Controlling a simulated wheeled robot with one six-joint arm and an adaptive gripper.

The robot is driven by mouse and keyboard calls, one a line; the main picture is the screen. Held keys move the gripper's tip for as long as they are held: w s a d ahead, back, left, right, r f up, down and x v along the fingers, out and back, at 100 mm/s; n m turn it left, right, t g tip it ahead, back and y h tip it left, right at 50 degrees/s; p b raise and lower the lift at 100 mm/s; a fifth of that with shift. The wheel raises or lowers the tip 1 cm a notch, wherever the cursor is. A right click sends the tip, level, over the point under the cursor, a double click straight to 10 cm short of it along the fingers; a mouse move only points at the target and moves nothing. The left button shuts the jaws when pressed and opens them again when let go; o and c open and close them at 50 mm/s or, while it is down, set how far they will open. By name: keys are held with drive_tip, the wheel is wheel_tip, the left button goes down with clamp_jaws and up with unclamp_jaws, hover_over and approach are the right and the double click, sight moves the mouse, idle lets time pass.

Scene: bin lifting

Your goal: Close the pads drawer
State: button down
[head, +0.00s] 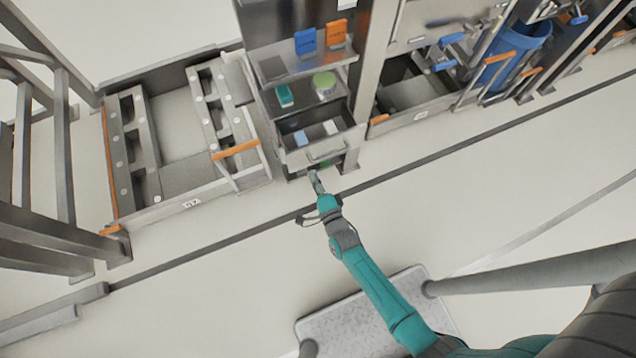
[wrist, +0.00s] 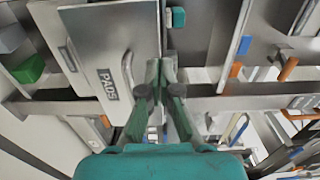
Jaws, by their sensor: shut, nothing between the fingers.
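The pads drawer (head: 300,158) is pulled open from the narrow cabinet in the head view. A light blue item (head: 301,138) and a whitish item (head: 330,127) lie inside it. In the wrist view its grey front (wrist: 112,42) carries a PADS label (wrist: 108,85) and a bar handle (wrist: 127,72). My gripper (head: 315,176) is just in front of the drawer in the head view. In the wrist view my gripper (wrist: 161,66) is shut and empty, beside the handle near the front's edge. I cannot tell whether it touches the front.
Shelves above the drawer hold a blue box (head: 305,41), an orange box (head: 336,33), a teal item (head: 284,96) and a green-topped round container (head: 324,82). A large open bin (head: 190,203) stands at left, another drawer (head: 415,119) at right. The floor in front is clear.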

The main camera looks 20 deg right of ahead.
sight(301, 150)
drive_tip(key=w, duration=0.8)
drive_tip(key=shift+w, duration=0.1)
